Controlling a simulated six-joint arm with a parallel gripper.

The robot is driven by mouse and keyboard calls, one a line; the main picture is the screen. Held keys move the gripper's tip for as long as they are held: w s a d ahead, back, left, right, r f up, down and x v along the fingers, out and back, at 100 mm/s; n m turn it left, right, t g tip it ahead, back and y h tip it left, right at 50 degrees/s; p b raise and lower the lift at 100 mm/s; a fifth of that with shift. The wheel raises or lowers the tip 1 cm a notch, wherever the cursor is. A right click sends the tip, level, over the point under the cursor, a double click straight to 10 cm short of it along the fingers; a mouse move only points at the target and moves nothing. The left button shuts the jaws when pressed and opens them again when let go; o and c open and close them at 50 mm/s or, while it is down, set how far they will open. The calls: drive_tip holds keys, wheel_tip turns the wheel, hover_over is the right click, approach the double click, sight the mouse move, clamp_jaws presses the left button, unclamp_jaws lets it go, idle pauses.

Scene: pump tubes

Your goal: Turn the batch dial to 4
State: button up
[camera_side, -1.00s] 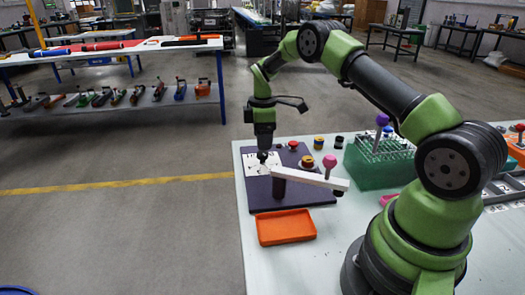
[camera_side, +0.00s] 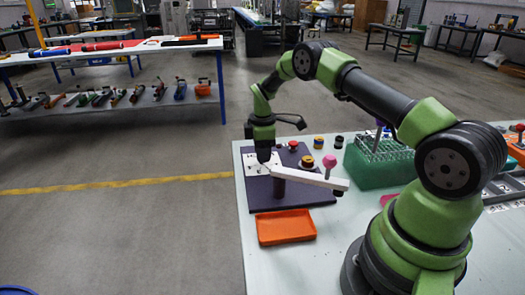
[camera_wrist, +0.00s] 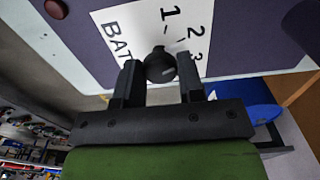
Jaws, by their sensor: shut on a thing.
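The batch dial (camera_wrist: 160,66) is a round black knob with a small light mark on its lower right edge. It stands on a white plate (camera_wrist: 130,38) printed "BAT…" and 1, 2, 3; no 4 can be made out, and I cannot tell which number the mark points to. My gripper (camera_wrist: 160,78) is shut on the dial, one finger at each side. In the side view my gripper (camera_side: 263,157) points down at the white plate (camera_side: 252,168) and hides the dial.
The plate is on a purple panel (camera_side: 290,195) with a red button (camera_side: 293,145) and a white bar (camera_side: 318,178) beside a pink-topped post (camera_side: 330,160). An orange tray (camera_side: 286,228) lies in front. A green tube rack (camera_side: 372,165) stands to the right.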

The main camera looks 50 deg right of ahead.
drive_tip(key=shift+m, duration=0.3)
drive_tip(key=m, duration=0.3)
drive_tip(key=shift+m, duration=0.3)
drive_tip(key=m, duration=0.4)
drive_tip(key=shift+m, duration=0.3)
drive_tip(key=m, duration=0.4)
drive_tip(key=shift+m, duration=2.5)
drive_tip(key=o, duration=0.9)
